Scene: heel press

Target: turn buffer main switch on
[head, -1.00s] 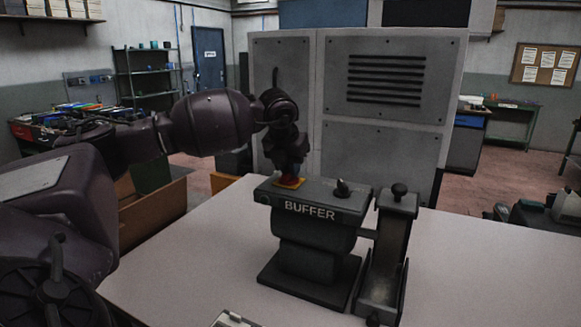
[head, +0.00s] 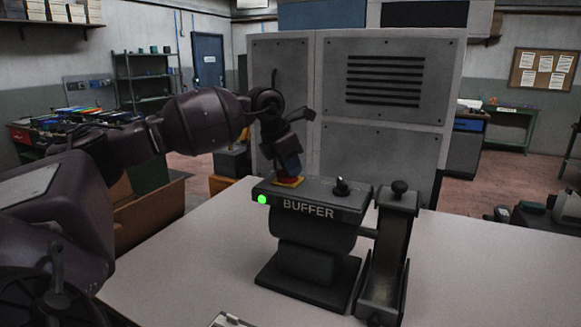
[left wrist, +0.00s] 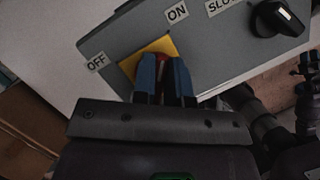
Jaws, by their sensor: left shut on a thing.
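The buffer (head: 308,210) stands on the pale table, a dark machine with "BUFFER" on its front. Its main switch is a red knob on a yellow plate (head: 289,183) at the left of the top; in the left wrist view the red part (left wrist: 162,60) shows between the blue fingertips. The plate lies between the OFF label (left wrist: 96,63) and the ON label (left wrist: 176,12). My left gripper (head: 290,172) is shut on the red knob, and its wrist is tilted. The fingers hide most of the knob. A green lamp (head: 262,199) glows on the buffer's front left. My right gripper is not in view.
A black selector knob (head: 342,186) sits on the right of the buffer's top, near a label partly reading "SLO". A post with a round knob (head: 399,188) stands just right of the buffer. A tall grey cabinet (head: 382,150) stands behind. The table's right side (head: 490,270) is clear.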

